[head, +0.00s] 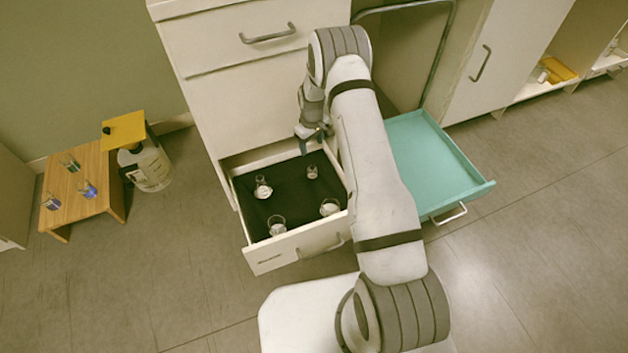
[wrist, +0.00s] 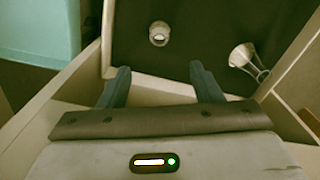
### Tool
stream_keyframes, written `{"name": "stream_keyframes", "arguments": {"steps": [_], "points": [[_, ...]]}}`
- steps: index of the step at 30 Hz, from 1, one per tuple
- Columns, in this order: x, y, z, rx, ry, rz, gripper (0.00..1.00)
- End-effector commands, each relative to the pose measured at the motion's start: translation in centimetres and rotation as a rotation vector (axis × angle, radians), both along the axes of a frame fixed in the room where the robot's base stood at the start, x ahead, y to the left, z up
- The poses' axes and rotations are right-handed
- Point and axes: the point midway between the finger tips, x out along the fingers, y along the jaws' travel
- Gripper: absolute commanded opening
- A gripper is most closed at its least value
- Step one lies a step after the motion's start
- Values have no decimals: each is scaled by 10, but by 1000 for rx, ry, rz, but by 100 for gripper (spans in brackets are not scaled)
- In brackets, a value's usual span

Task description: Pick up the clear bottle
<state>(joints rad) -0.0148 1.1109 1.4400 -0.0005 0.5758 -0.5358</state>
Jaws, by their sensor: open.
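An open white drawer (head: 322,240) with a dark bottom holds several clear glass vessels. A small clear bottle (head: 312,172) stands near its back; it also shows in the wrist view (wrist: 158,34), ahead of the fingers. A clear flask (head: 263,190) stands to its left, and shows at the right in the wrist view (wrist: 244,58). Which one is the task's clear bottle I cannot tell for certain. My gripper (head: 312,138) is above the back of the drawer. In the wrist view its fingers (wrist: 160,75) are apart with nothing between them.
Two beakers, one at front left (head: 277,226) and one at front right (head: 330,207), share the drawer. A turquoise drawer (head: 430,165) stands open to the right. A wooden stool (head: 85,180) with small glassware and a large clear jug (head: 150,170) are at the left.

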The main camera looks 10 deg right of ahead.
Motion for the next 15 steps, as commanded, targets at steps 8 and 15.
{"name": "stream_keyframes", "arguments": {"steps": [8, 15], "points": [[0, 0, -74, 0, 14, 39, 59], [0, -1, -101, 0, 16, 40, 59]]}}
